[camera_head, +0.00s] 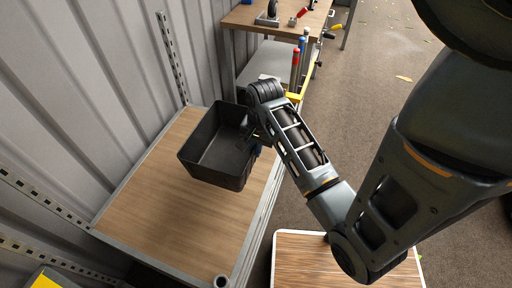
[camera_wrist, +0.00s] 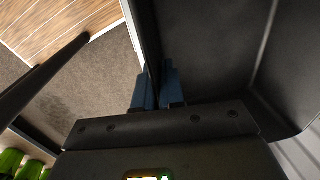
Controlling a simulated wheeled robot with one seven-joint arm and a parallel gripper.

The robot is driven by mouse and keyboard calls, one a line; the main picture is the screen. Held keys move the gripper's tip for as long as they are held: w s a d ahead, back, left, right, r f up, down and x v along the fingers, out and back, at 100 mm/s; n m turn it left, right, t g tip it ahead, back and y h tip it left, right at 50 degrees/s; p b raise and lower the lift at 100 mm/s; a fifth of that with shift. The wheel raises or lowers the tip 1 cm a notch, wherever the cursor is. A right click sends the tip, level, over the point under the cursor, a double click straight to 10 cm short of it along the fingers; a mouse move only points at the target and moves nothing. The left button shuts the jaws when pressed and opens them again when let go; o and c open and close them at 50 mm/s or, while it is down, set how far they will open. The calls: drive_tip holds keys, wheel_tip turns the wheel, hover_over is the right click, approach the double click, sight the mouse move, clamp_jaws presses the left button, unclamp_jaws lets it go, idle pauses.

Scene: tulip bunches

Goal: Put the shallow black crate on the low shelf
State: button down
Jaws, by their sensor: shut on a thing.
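The black crate (camera_head: 213,170) is over the wooden board of the shelf (camera_head: 160,215), nearer its far end. It looks empty and roughly upright. My gripper (camera_head: 256,140) is at the crate's right wall. In the wrist view the blue fingertips (camera_wrist: 158,90) are shut on the wall of the crate (camera_wrist: 215,45), one on each side. I cannot tell whether the crate's bottom touches the board or hangs a little above it.
A metal upright (camera_head: 172,55) stands at the shelf's far corner, against the corrugated wall (camera_head: 85,90). Beyond is a workbench (camera_head: 245,18) with tools. A white-edged wooden top (camera_head: 300,262) is at the bottom. Board nearer me is bare. Green things (camera_wrist: 12,160) show in the wrist view.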

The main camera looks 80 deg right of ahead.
drive_tip(key=shift+s, duration=0.1)
drive_tip(key=s+a, duration=0.2)
drive_tip(key=s, duration=0.6)
drive_tip(key=shift+s, duration=0.25)
idle(0.5)
drive_tip(key=shift+s+a, duration=0.15)
drive_tip(key=s+a, duration=0.2)
drive_tip(key=s, duration=0.6)
drive_tip(key=shift+s, duration=0.2)
idle(0.4)
drive_tip(key=shift+a, duration=0.1)
drive_tip(key=s+a, duration=0.2)
drive_tip(key=s, duration=0.6)
drive_tip(key=shift+s+a, duration=0.15)
drive_tip(key=shift+s, duration=0.25)
idle(0.3)
